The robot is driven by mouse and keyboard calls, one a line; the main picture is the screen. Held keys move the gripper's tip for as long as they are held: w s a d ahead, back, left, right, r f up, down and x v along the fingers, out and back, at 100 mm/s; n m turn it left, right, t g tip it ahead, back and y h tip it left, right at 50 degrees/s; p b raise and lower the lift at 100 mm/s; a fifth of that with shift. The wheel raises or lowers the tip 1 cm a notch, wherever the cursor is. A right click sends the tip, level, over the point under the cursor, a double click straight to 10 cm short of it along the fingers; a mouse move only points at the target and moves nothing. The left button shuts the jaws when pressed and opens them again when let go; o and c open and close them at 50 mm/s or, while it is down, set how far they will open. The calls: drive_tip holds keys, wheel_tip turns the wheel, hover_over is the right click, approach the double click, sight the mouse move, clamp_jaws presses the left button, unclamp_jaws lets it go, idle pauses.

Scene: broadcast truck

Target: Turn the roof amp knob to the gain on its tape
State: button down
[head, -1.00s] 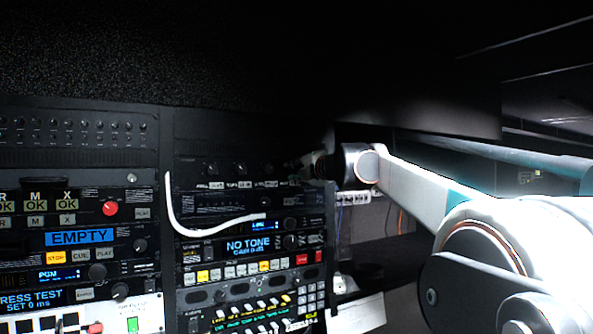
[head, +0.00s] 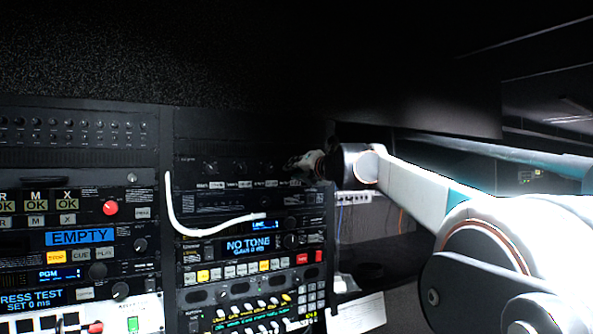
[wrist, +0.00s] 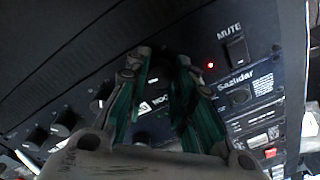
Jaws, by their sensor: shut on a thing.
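The dark amp panel (head: 228,172) is in the upper part of the right-hand rack in the head view, with small dark knobs and a row of white tape labels (head: 216,184) below them. My gripper (head: 297,164) is at the right end of this panel. In the wrist view its two green-padded fingers (wrist: 160,68) reach to the panel face and are shut on what seems to be a knob. Other knobs (wrist: 64,121) stand to the left.
A MUTE switch (wrist: 236,50) and a lit red lamp (wrist: 210,65) are right of the fingers. A white cable (head: 178,221) loops across the rack front at left. A NO TONE unit (head: 248,247) is below. The aisle right of the rack is partly filled by my arm.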

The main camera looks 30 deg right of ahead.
drive_tip(key=shift+f, duration=0.1)
drive_tip(key=c, duration=1.3)
unclamp_jaws()
drive_tip(key=shift+c, duration=0.2)
drive_tip(key=s, duration=0.7)
drive_tip(key=shift+s, duration=0.25)
drive_tip(key=shift+d, duration=0.1)
